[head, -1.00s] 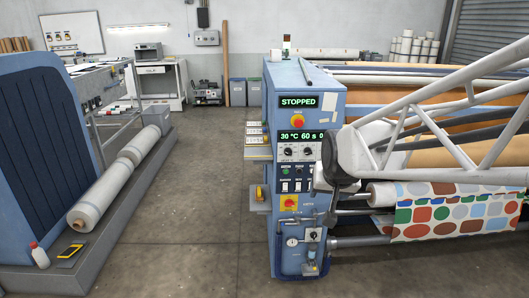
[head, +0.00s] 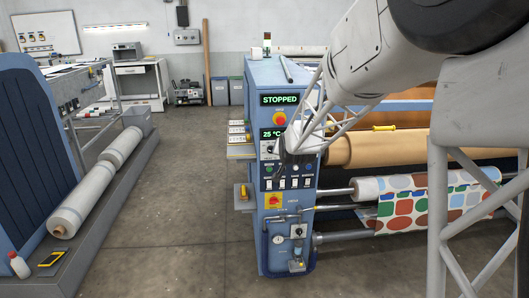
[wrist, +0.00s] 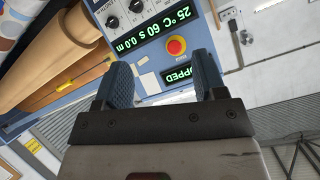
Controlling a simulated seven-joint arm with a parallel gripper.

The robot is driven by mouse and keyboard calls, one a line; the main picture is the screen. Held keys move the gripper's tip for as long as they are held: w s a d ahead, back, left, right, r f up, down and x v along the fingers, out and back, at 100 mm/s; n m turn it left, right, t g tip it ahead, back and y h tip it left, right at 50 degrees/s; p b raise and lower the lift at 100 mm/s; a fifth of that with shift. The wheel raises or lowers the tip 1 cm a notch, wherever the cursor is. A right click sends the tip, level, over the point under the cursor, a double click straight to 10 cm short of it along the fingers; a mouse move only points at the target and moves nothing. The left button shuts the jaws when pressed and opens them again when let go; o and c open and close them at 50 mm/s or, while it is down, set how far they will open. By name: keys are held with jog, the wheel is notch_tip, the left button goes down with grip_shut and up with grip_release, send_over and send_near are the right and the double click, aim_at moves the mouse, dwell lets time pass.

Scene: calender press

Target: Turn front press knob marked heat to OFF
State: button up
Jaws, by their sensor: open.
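The blue press control cabinet (head: 266,100) stands at mid-picture in the head view. Its upper display (head: 280,100) reads STOPPED; the lower display (wrist: 150,35) reads 25 °C, 60 s, 0.0 m in the wrist view. Two round dark knobs, one (wrist: 136,6) and another (wrist: 112,22), sit beside that display, near the top edge of the wrist view. In the head view my arm covers part of the knob row.
A red emergency button (wrist: 175,46) on yellow lies between the displays, within the span of my fingers in the wrist view. Switches and a lower red-yellow switch (head: 273,200) sit below. Rollers with dotted fabric (head: 420,200) extend right. The floor left of the cabinet is clear.

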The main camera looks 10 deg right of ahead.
jog(key=w+f+m+t, duration=0.1)
jog(key=w+f+t, duration=0.35)
jog(key=w, duration=0.75)
jog(key=m+t, duration=0.1)
send_near(271, 150)
jog(key=shift+w+d+f, duration=0.1)
jog(key=shift+w+f, duration=0.05)
jog(key=shift+w, duration=0.4)
jog(key=shift+w+f, duration=0.2)
jog(key=shift+w, duration=0.4)
jog(key=shift+w, duration=0.15)
jog(key=shift+w, duration=3.75)
jog(key=c, duration=0.9)
